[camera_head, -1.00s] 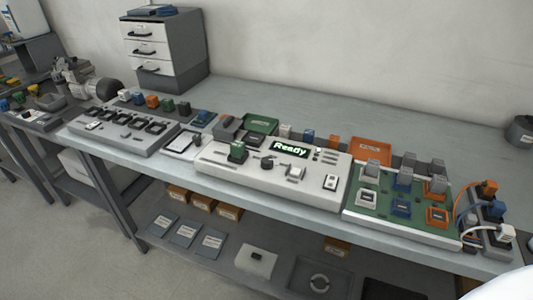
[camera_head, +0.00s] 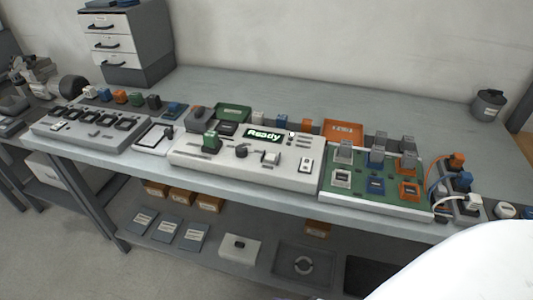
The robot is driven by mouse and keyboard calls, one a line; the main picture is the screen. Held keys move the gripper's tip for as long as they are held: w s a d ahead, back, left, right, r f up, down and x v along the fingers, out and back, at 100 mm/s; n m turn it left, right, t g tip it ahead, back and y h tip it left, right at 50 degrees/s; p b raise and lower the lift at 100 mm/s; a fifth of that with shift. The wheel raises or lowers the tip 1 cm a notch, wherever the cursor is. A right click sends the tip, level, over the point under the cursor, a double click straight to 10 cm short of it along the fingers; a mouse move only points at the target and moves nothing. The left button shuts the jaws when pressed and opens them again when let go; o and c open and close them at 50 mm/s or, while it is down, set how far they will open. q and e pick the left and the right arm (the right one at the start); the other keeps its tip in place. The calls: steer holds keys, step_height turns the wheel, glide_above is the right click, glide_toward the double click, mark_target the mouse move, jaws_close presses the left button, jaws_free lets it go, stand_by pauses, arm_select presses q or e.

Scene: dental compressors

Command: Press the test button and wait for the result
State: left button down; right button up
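A white test device (camera_head: 228,162) sits near the front edge of the grey workbench (camera_head: 410,120). Its lit display (camera_head: 263,134) reads "Ready". A green block (camera_head: 211,141) stands upright on the device's left part, and a dark knob (camera_head: 241,151) is near its middle. A white switch or button (camera_head: 305,164) is at its right end, and a small light-coloured part (camera_head: 271,155) sits left of that. I cannot tell which of these is the test button. Neither gripper is in view.
Left of the device is a grey panel (camera_head: 82,132) with several dark slots. Right of it is a green board (camera_head: 376,195) with coloured sockets, then plugs with cables (camera_head: 456,163). A drawer cabinet (camera_head: 125,45) stands at the back left.

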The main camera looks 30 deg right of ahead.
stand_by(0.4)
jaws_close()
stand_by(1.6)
